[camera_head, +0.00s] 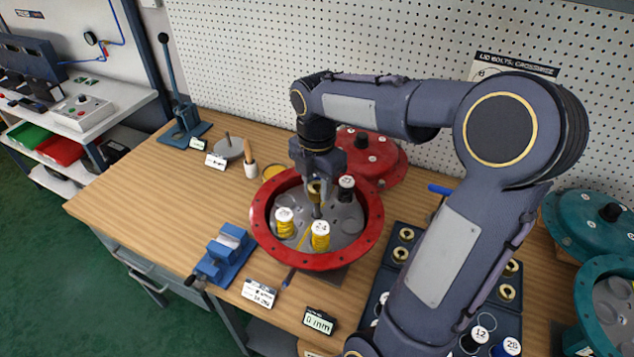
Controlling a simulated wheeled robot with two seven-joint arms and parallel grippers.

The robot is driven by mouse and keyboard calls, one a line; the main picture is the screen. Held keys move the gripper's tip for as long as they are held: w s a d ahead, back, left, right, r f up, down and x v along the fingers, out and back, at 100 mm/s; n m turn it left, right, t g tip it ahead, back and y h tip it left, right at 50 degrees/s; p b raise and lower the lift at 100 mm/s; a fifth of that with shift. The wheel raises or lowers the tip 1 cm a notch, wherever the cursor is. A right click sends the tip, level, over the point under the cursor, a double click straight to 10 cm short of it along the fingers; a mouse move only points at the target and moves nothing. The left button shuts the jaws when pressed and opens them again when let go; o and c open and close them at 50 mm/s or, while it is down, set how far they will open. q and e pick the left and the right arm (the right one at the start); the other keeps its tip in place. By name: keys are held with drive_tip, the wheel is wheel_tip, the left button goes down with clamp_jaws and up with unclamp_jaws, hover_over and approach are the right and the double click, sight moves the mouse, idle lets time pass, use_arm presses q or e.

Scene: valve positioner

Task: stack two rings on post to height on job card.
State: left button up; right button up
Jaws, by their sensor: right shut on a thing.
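A red round housing (262,228) with a grey inner floor stands open on the wooden bench. Inside it are two yellow spools with white labelled tops, one at the left (285,222) and one at the front (320,237), and a dark white-topped one (346,188). A short grey post (317,211) rises near the middle. My right gripper (316,190) points down over the housing, shut on a small brass ring, mostly hidden by the fingers. I cannot tell whether the ring touches the post. A white card (259,292) stands in front, its writing too small to read. My left gripper is not in view.
A dark tray (388,268) at the right holds several brass rings (406,233) and labelled spools; my arm hides part of it. A blue vise (224,253) and small display (319,321) stand at the front. A red lid (385,158) lies behind. The bench's left front is clear.

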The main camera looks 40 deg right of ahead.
drive_tip(key=shift+f+b, duration=1.1)
drive_tip(key=shift+f, duration=0.6)
drive_tip(key=o, duration=1.1)
drive_tip(key=shift+r, duration=0.1)
wheel_tip(320, 180, up, 8)
drive_tip(key=shift+f, duration=0.15)
drive_tip(key=shift+s, duration=0.1)
